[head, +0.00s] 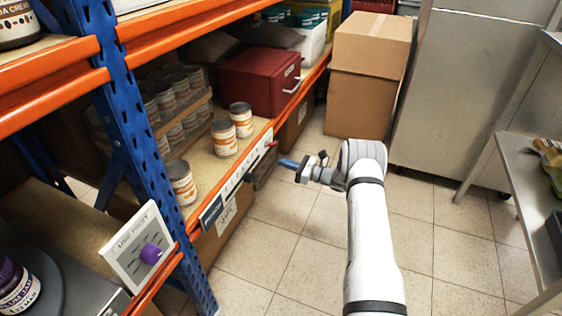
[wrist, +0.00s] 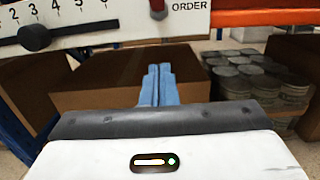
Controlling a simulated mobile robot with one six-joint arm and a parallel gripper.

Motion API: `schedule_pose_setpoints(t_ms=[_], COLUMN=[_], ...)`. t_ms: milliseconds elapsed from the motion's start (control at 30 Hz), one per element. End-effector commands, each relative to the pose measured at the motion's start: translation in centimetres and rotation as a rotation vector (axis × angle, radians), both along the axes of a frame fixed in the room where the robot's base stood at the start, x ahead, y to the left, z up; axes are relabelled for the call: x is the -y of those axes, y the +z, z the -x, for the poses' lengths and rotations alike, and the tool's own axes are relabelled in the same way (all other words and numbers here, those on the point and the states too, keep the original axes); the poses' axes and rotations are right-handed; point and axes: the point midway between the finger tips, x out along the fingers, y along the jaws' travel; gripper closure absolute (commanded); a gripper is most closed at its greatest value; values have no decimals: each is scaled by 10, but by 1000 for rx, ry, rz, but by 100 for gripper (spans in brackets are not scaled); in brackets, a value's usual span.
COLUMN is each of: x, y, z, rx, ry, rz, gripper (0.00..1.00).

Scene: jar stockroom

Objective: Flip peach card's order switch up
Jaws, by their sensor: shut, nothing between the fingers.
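A long pale card (head: 237,178) runs along the orange shelf edge below several orange-labelled jars; I cannot read the name on it. Its red-tipped order switch (head: 271,144) is at the far right end. In the wrist view, the switch (wrist: 158,9) is at the top edge beside the word ORDER, partly cut off, so I cannot tell its position. A black slider knob (wrist: 34,38) sits left on the card's numbered scale. My gripper (head: 284,162) has blue fingers, shut and empty. In the wrist view, the fingertips (wrist: 160,69) are below the switch, apart from it.
Orange-labelled jars (head: 223,138) and a dark red box (head: 259,82) stand on the shelf. A purple-knobbed panel (head: 139,248) is at lower left. Cardboard boxes (head: 366,88) stand behind my arm. A metal table (head: 535,185) is at right. The tiled floor between is clear.

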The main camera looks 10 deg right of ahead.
Motion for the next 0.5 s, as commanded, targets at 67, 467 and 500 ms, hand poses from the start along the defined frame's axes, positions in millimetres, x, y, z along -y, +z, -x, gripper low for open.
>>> schedule_pose_setpoints(t_ms=[67, 467, 500], x=[20, 75, 77], y=[14, 22, 22], z=[9, 41, 42], rx=[2, 2, 3], ry=[-8, -4, -4], rz=[0, 1, 0], gripper=[100, 100, 100])
